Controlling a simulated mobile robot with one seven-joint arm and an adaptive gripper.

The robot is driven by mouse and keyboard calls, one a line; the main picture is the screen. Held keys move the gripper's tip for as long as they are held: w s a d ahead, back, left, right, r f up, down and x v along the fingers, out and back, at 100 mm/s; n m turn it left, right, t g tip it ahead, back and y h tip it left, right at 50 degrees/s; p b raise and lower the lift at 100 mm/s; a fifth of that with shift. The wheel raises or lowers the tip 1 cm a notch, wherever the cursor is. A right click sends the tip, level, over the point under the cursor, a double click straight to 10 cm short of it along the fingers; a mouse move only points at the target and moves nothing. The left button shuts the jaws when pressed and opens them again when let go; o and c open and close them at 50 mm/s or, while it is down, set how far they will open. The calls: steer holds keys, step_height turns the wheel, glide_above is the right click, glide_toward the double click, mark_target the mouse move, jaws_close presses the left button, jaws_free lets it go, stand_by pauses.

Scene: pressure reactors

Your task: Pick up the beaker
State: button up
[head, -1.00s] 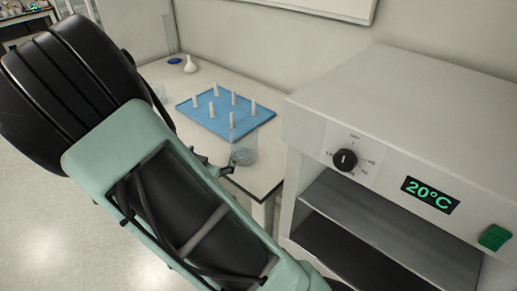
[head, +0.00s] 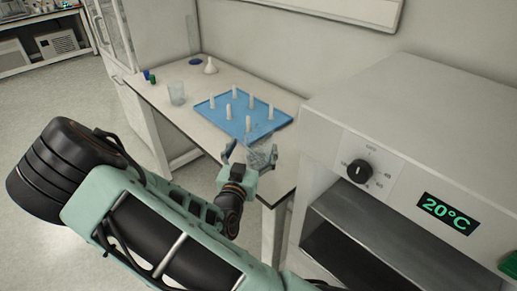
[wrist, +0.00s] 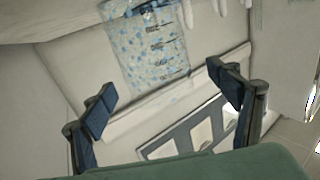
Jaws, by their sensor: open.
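A clear glass beaker (head: 262,154) stands near the front right corner of the white table, partly hidden behind my gripper in the head view. In the wrist view the beaker (wrist: 150,48) shows dark graduation marks and blue speckles seen through its glass. My gripper (head: 249,160) is open, with its fingers spread at the near side of the beaker. In the wrist view the two fingertips (wrist: 164,97) are wide apart with nothing between them, and the beaker lies just beyond them. A second clear beaker (head: 177,93) stands at the table's left end.
A blue rack (head: 222,109) with several white pegs lies on the table (head: 205,140) just behind the beaker. A white funnel (head: 210,67) and small blue and green caps (head: 152,79) are farther back. A white oven (head: 400,110) showing 20°C stands close on the right.

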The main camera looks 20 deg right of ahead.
mark_target(262, 131)
steer(key=x, duration=0.4)
steer(key=shift+w+d, duration=0.2)
steer(key=shift+d, duration=0.15)
steer(key=c, duration=1.3)
steer(key=shift+c, duration=0.5)
